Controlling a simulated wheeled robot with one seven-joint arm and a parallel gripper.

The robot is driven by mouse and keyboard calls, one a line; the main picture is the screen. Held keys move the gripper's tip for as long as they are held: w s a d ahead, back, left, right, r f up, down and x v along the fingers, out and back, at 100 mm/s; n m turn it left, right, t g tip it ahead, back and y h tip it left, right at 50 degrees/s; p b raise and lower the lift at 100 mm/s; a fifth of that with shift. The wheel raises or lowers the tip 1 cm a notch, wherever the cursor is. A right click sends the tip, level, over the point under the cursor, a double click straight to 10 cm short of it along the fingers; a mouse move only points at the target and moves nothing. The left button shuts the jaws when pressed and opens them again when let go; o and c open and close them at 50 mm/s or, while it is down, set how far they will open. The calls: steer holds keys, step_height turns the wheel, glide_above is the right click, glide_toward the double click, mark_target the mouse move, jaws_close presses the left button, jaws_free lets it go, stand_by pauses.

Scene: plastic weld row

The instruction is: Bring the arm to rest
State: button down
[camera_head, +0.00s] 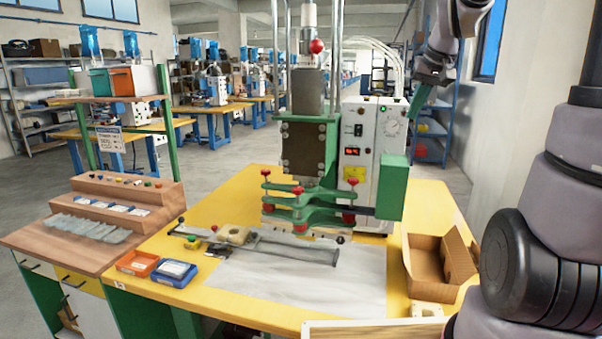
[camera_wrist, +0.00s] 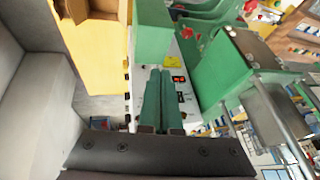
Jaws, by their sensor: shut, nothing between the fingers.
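My gripper (camera_wrist: 160,76) shows in the wrist view with its two green fingers together and nothing between them. In the head view my gripper (camera_head: 416,106) is at the upper right, raised above the table and pointing down and left. My arm is folded up along the right side. The welding press (camera_head: 308,150) stands on the yellow table to the left of my gripper. Its white control box (camera_head: 368,140) is below and left of my fingers in the head view, and the box (camera_wrist: 178,66) lies beyond them in the wrist view.
An open cardboard box (camera_head: 424,262) sits on the table's right edge. A grey tool with a long handle (camera_head: 290,248) lies before the press. Orange (camera_head: 137,263) and blue (camera_head: 174,271) trays are at the front left. A white wall (camera_head: 510,110) rises at the right.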

steer(key=s+a+r+m+t, duration=0.1)
steer(key=s+a, duration=0.1)
steer(key=s, duration=0.8)
steer(key=s+a+r+m, duration=0.1)
steer(key=s, duration=1)
steer(key=shift+a+t+y, duration=0.3)
steer(key=shift+a+t, duration=0.1)
steer(key=shift+s+r, duration=0.1)
